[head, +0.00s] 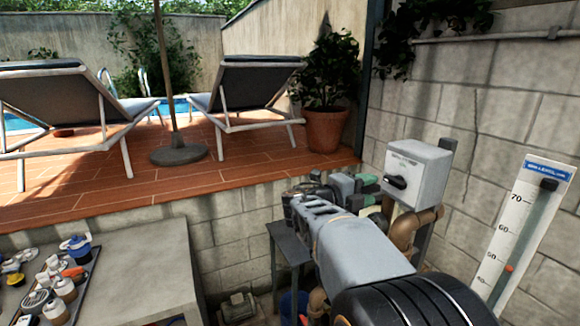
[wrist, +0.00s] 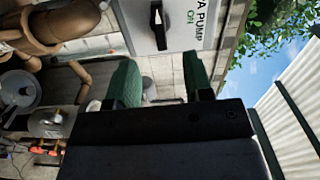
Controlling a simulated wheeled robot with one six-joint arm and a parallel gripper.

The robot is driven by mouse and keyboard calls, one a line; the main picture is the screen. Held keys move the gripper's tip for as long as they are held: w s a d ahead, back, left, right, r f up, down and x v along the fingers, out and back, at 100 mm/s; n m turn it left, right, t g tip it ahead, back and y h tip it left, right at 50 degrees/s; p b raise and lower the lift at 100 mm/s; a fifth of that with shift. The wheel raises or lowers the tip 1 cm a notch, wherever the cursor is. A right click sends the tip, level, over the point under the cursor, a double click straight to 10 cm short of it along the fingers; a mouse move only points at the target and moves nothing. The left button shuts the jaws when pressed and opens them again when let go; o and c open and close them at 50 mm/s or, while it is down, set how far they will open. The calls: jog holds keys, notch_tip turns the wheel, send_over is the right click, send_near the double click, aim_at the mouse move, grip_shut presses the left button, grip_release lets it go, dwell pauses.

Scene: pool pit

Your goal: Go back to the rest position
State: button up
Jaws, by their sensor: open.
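My gripper (head: 371,198) is stretched forward in the head view, just left of a grey switch box (head: 425,165) on the block wall. Its two green fingers stand apart in the wrist view (wrist: 161,84), with nothing between them. The box has a black knob (head: 396,183). The wrist view shows the knob (wrist: 157,26) beyond the fingertips, beside lettering that reads "PUMP" and "ON". The fingers look clear of the knob, though the exact distance is hard to judge.
Brown pipes (head: 412,230) run below the box, and a level gauge (head: 522,230) stands at right. A small dark table (head: 290,243) is under my arm. At left, a concrete ledge (head: 150,265) bears a tray of bottles (head: 88,270). The tiled deck (head: 100,185) holds loungers.

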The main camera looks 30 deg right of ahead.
jog(key=s+a+f+m+t+y, duration=0.1)
jog(key=a+f+m+y, duration=0.25)
jog(key=f+m, duration=0.55)
jog(key=s+a+f+m+y, duration=0.1)
jog(key=a+f+m+y, duration=0.3)
jog(key=m, duration=0.8)
jog(key=s+a+f+m+t+y+b, duration=0.2)
jog(key=a+f+m+y, duration=0.2)
jog(key=a+m, duration=0.3)
jog(key=s+a+f+m+t+y+b, duration=0.2)
jog(key=a+m+y, duration=0.4)
jog(key=a, duration=0.7)
jog(key=shift+s+f+m+t, duration=0.2)
jog(key=shift+f+m+t, duration=0.3)
jog(key=shift+f+m, duration=0.7)
jog(key=shift+a+f+y, duration=0.1)
jog(key=shift+y, duration=0.15)
jog(key=shift+c, duration=0.4)
